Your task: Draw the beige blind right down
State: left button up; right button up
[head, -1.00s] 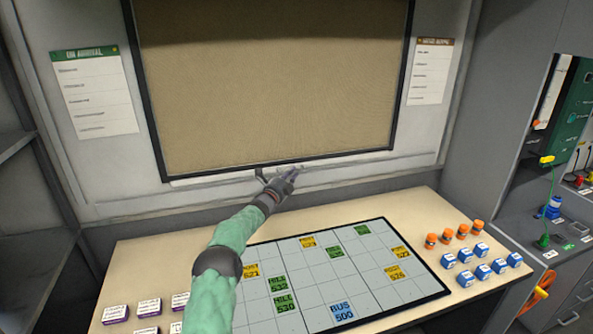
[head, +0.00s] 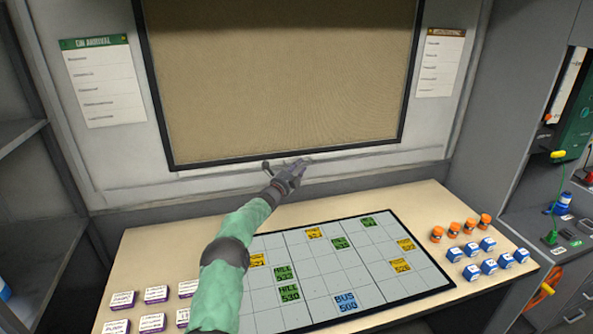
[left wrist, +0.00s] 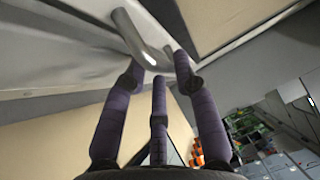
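The beige blind (head: 280,85) covers the visible part of the dark-framed window in the head view, down to the bottom frame edge; its top is cut off. My left gripper (head: 298,168) is just below that edge, at the wall. In the left wrist view, a curved grey metal handle (left wrist: 143,38) lies at the fingertips of my left gripper (left wrist: 160,70), with purple-grey fingers on both sides. The fingers lean inward, but I cannot tell whether they close on it. A beige surface, likely the blind (left wrist: 215,20), shows above right. My right gripper is not in view.
A desk (head: 150,255) with a gridded board (head: 330,290) lies below the window. Purple-edged blocks stand at left, orange pots (head: 454,229) and blue blocks at right. Posters flank the window. Shelving is at far left, equipment at far right.

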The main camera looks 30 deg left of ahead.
pick_arm(q)
jog(key=s+f, duration=0.1)
jog(key=s, duration=1.1)
jog(key=shift+d+f, duration=0.3)
jog(key=shift+d, duration=0.1)
jog(key=shift+w, duration=0.1)
